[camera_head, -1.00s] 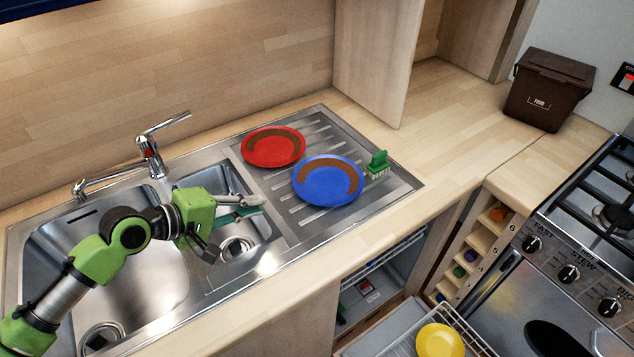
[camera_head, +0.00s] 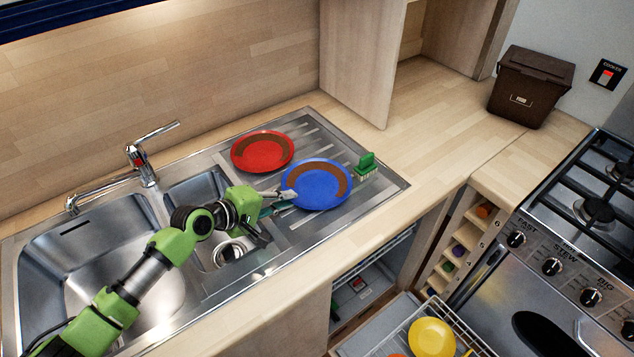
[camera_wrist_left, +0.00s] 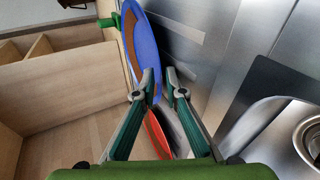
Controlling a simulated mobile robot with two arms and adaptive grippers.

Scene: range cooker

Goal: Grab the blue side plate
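The blue side plate (camera_head: 312,191) lies on the sink's ribbed drainboard, with a brown stain along its far side. My left gripper (camera_head: 284,201) is at the plate's left rim, its fingers pointing towards the plate. In the left wrist view the two fingers (camera_wrist_left: 160,84) are apart. The near rim of the blue plate (camera_wrist_left: 146,58) reaches between the fingertips there; I cannot tell if they touch it. My right gripper is not in view.
A red plate (camera_head: 262,155), also stained brown, lies just behind and left. A green brush (camera_head: 367,165) stands right of the blue plate. The tap (camera_head: 141,160) and sink basins are at left. A yellow plate (camera_head: 432,338) is in the open rack below.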

